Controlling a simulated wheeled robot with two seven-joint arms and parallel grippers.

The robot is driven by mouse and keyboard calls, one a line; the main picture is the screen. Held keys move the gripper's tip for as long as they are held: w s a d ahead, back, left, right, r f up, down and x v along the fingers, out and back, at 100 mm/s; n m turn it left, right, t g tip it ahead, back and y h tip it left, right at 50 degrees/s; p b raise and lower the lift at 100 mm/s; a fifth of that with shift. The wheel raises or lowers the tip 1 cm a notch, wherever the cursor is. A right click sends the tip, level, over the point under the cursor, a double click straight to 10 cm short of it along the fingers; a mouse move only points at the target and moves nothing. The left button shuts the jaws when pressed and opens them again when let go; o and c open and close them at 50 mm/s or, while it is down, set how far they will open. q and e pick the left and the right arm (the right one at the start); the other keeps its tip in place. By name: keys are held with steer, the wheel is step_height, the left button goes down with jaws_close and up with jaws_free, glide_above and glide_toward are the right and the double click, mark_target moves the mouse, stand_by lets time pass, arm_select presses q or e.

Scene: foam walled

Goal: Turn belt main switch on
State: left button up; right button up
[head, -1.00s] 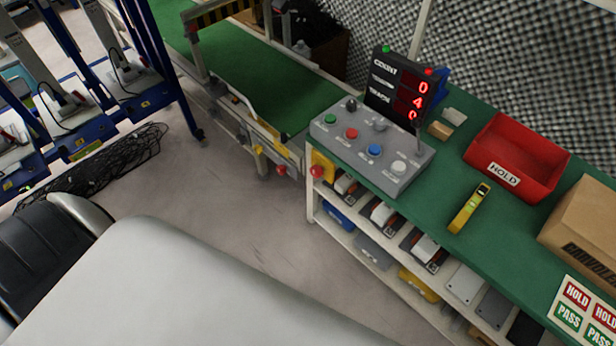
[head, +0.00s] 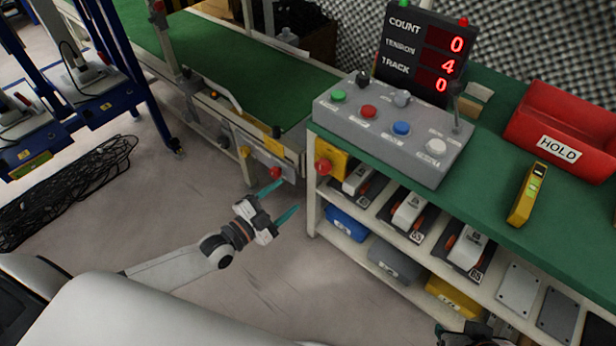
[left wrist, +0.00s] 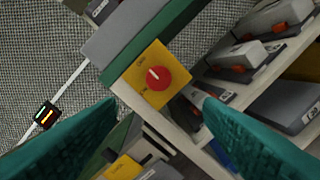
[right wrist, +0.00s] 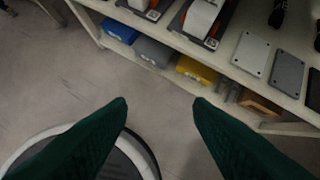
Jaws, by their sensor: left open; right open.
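A red rotary knob on a yellow plate (head: 323,167) is mounted on the near left end of the green-topped workbench. In the left wrist view the red knob (left wrist: 157,80) shows a short white mark toward its upper left; small labels on the plate are unreadable. My left gripper (head: 284,201) is open and empty, left of and below the plate, apart from it. In the left wrist view the knob appears ahead, between the teal fingers. My right gripper (right wrist: 162,103) is open and empty over the floor beside the lower shelf; only part of it shows at the head view's bottom edge.
A grey button box (head: 390,135) and a count display (head: 420,50) stand on the bench, with a red HOLD bin (head: 565,130) and yellow tool (head: 527,195). A green conveyor (head: 215,60) with another red button (head: 275,173) is left. Floor before the bench is clear.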

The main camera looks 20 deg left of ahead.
arm_select(q)
steer(key=b, duration=0.2)
glide_toward(319, 170)
steer(key=x, duration=0.8)
steer(key=shift+r+b, duration=0.1)
steer(key=shift+b, duration=0.3)
steer(key=shift+w+d, duration=0.25)
steer(key=shift+w, duration=0.15)
arm_select(e)
steer(key=w+a+r+t+y, duration=0.2)
steer(key=w+a+r+t, duration=0.2)
steer(key=w+r+t, duration=0.4)
steer(key=shift+w, duration=0.75)
arm_select(q)
steer(key=shift+r, duration=0.1)
steer(key=shift+c, duration=0.2)
arm_select(e)
steer(key=shift+r, duration=0.1)
arm_select(q)
steer(key=c, duration=0.9)
steer(key=shift+c, duration=0.2)
